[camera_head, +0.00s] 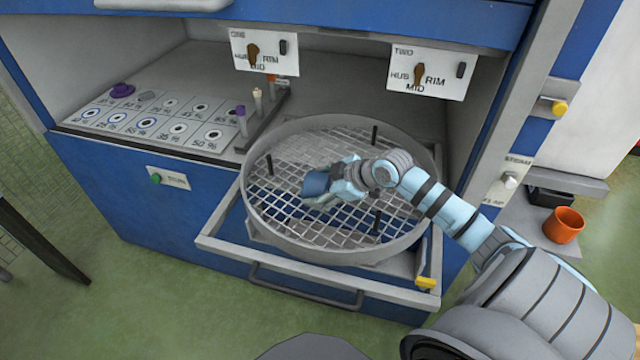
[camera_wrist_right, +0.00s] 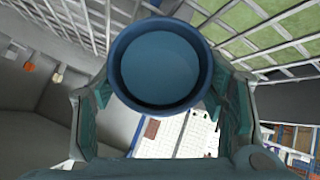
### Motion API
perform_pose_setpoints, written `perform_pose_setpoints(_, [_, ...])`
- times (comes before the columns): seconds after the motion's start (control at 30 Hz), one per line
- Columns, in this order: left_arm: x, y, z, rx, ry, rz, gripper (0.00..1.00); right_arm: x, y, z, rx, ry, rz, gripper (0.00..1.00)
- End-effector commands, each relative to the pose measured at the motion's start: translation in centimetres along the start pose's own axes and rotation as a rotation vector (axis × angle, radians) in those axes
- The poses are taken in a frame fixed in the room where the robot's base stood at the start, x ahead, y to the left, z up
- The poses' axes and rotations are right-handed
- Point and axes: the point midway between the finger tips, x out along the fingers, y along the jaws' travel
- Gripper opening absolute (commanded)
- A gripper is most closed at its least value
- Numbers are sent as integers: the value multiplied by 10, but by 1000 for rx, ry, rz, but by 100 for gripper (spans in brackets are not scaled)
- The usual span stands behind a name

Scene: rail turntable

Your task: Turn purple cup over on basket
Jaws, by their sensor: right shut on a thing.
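A round steel basket (camera_head: 262,222) with a wire-mesh floor and upright black pegs sits on the pulled-out drawer. My right gripper (camera_head: 328,190) is over the mesh, near the middle of the basket, shut on a dark blue cup (camera_head: 315,184). The cup seems to lie on its side in the grip, but its height above the mesh is unclear. In the right wrist view the blue cup (camera_wrist_right: 160,62) shows a round end between the fingers; I cannot tell whether this is mouth or base. No clearly purple cup shows. My left gripper is out of view.
The drawer frame and handle (camera_head: 300,288) stick out in front of the blue cabinet. A panel of marked rings (camera_head: 155,118) with a purple piece (camera_head: 122,90) lies at left. An orange cup (camera_head: 563,225) stands on a side shelf at right.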

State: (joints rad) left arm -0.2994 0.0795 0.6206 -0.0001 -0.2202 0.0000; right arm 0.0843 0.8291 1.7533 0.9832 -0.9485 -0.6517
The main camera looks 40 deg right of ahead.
Motion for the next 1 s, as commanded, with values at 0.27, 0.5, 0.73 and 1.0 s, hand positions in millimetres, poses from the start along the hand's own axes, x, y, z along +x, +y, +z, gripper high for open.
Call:
perform_pose_setpoints(0.27, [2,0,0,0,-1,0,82,2,-1,1,0,1,0,33])
perform_pose_setpoints(0.5, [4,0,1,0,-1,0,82,4,-2,4,0,1,0,33])
perform_pose_setpoints(0.73, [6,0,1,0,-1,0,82,6,-3,6,0,1,1,33])
perform_pose_setpoints(1.0, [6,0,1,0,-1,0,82,6,-3,6,0,1,0,89])
